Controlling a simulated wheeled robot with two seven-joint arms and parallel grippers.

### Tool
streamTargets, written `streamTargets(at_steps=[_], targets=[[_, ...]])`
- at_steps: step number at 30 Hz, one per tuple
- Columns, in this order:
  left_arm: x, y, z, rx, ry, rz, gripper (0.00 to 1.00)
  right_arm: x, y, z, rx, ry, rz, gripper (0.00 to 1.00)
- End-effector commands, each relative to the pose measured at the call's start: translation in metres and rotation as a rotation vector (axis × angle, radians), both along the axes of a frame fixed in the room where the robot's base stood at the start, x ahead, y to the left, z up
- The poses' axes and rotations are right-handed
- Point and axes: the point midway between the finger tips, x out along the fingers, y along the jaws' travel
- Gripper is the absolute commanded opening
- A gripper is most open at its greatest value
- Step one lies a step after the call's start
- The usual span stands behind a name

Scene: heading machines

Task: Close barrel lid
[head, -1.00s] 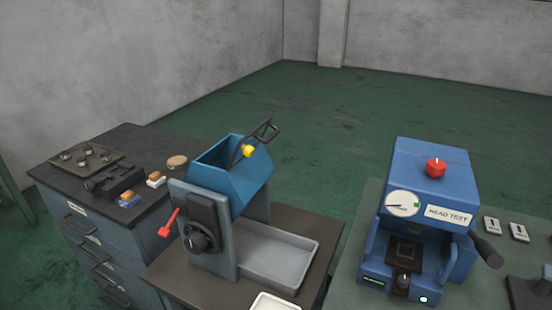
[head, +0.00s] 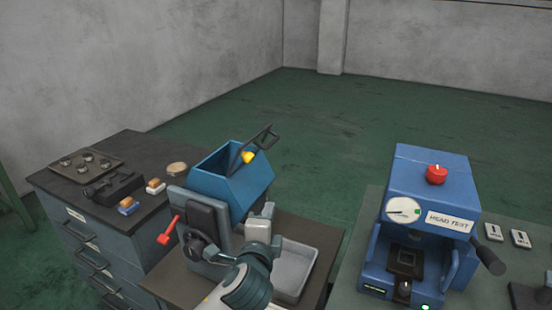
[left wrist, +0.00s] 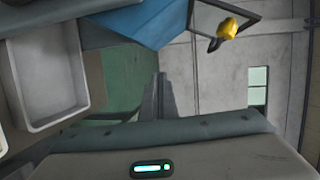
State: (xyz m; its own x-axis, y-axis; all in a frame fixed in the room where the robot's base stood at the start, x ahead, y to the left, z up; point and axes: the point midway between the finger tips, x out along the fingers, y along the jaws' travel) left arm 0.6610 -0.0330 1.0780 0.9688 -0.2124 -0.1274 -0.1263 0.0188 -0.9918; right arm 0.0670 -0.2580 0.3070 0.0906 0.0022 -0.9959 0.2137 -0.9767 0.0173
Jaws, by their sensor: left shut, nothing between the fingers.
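The blue barrel (head: 232,184) is an open-topped box on a grey stand in the head view. Its lid (head: 263,139), a dark frame with a yellow knob (head: 248,157), stands tilted up at the barrel's right rim, so the barrel is open. My left gripper (head: 264,210) is shut and empty, in front of the barrel's lower right side and below the lid. In the left wrist view the gripper's shut fingers (left wrist: 161,82) point toward the blue barrel (left wrist: 152,22), with the yellow knob (left wrist: 228,28) at upper right. My right gripper is not in view.
A grey tray (head: 300,256) lies under the barrel, partly hidden by my arm. A red lever (head: 168,230) sticks out left of the stand. A blue head tester (head: 432,170) stands on the right bench. A drawer cabinet (head: 75,185) is at left. Floor behind is clear.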

Motion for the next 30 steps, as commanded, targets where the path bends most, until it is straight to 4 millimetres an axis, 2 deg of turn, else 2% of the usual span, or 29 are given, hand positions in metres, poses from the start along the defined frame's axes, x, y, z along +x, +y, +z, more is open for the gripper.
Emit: streamTargets(at_steps=[1,3,6,9,23,30], targets=[[0.001,-0.009,0.024,0.047,-0.064,-0.019,0.00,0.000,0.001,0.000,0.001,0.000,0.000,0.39],[0.001,-0.019,0.048,0.104,-0.133,-0.038,0.00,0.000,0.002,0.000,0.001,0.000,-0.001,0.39],[-0.001,-0.028,0.070,0.163,-0.201,-0.055,0.00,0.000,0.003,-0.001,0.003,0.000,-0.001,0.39],[-0.003,-0.033,0.082,0.195,-0.238,-0.062,0.00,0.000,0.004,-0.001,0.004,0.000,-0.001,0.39],[-0.002,-0.035,0.085,0.203,-0.247,-0.064,0.00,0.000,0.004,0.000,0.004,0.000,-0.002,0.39],[0.013,-0.039,0.087,0.203,-0.247,-0.063,0.00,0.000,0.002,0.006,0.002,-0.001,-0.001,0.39]])
